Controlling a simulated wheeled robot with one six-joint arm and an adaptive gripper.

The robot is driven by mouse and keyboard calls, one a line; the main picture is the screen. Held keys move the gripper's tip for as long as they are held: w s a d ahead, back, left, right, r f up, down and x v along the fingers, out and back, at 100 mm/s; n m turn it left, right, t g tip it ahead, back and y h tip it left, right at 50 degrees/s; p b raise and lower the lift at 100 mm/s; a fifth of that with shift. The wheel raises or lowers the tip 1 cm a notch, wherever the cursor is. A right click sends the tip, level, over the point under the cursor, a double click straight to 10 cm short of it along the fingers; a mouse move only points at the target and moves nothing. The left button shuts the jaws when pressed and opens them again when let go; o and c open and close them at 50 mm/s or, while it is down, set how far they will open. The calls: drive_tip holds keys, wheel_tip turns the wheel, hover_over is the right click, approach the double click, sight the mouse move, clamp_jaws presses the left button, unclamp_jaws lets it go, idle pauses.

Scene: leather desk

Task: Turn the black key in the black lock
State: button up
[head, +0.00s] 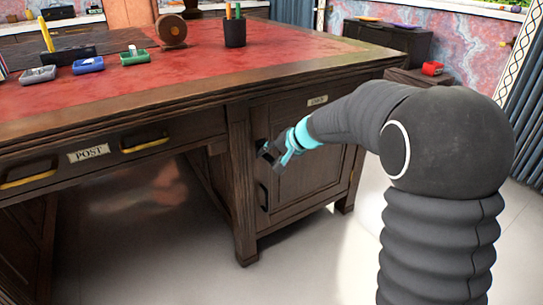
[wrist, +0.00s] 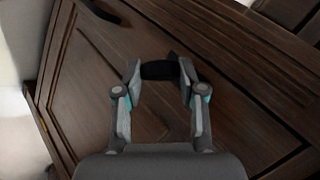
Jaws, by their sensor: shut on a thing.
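My gripper (head: 269,154) is at the left edge of the desk's cabinet door (head: 315,160). In the wrist view its two fingers (wrist: 160,72) are closed on a black piece, which I take to be the black key (wrist: 158,70). The key lies across between the fingertips, close against the dark wood door. The black lock cannot be clearly told apart from the key; the fingers and key cover that spot. In the head view the key is too small and dark to make out at the gripper.
A dark door handle (head: 262,195) is below my gripper. The POST drawer (head: 90,154) is to the left. The red desk top (head: 190,70) holds trays and a pen cup (head: 235,33). The pale floor (head: 300,265) is clear in front.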

drive_tip(key=shift+f+y+b, duration=0.15)
drive_tip(key=shift+y+b, duration=0.25)
drive_tip(key=shift+b, duration=0.1)
drive_tip(key=shift+g, duration=0.3)
drive_tip(key=shift+w+m+y+b, duration=0.1)
drive_tip(key=shift+m+y+b, duration=0.4)
drive_tip(key=shift+y, duration=0.1)
drive_tip(key=shift+g, duration=0.3)
drive_tip(key=shift+m+y, duration=0.3)
drive_tip(key=shift+a+m+g+y, duration=0.1)
drive_tip(key=shift+m+g+y, duration=0.3)
drive_tip(key=shift+y, duration=0.4)
